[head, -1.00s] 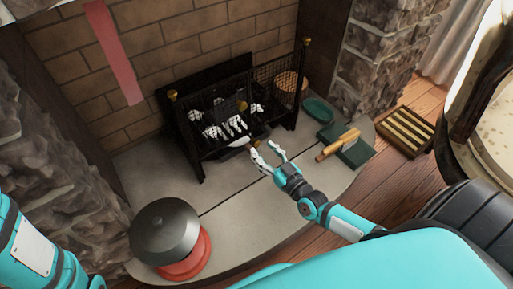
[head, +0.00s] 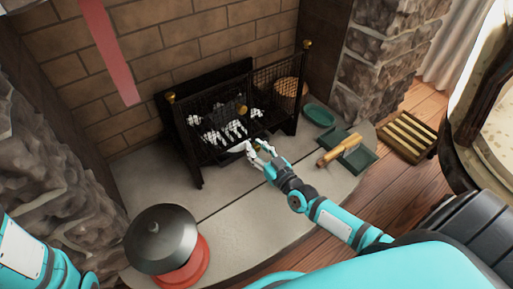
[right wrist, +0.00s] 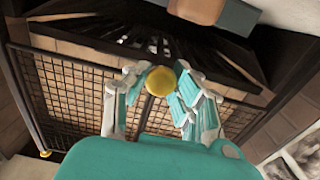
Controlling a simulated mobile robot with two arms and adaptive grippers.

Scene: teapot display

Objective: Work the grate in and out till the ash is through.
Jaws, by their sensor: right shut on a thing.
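The black fire basket (head: 198,162) with mesh sides stands in the brick fireplace. Pale ashy lumps (head: 226,131) lie inside it on dark bars, which also show in the right wrist view (right wrist: 125,35). My right gripper (head: 258,147) is at the basket's front, low down. In the right wrist view its fingers (right wrist: 160,84) are shut around a round brass knob (right wrist: 162,80). The fingers mostly hide the knob in the head view. A pale shape under the basket beside the gripper is too small to make out. Of my left arm only links show at the lower left.
A black-lidded red pot (head: 162,240) stands at the hearth's left front. A green tray (head: 347,156) with a wooden-handled brush (head: 338,149), a green dish (head: 319,115) and a slatted wooden rack (head: 412,134) are at right. The middle of the stone hearth is clear.

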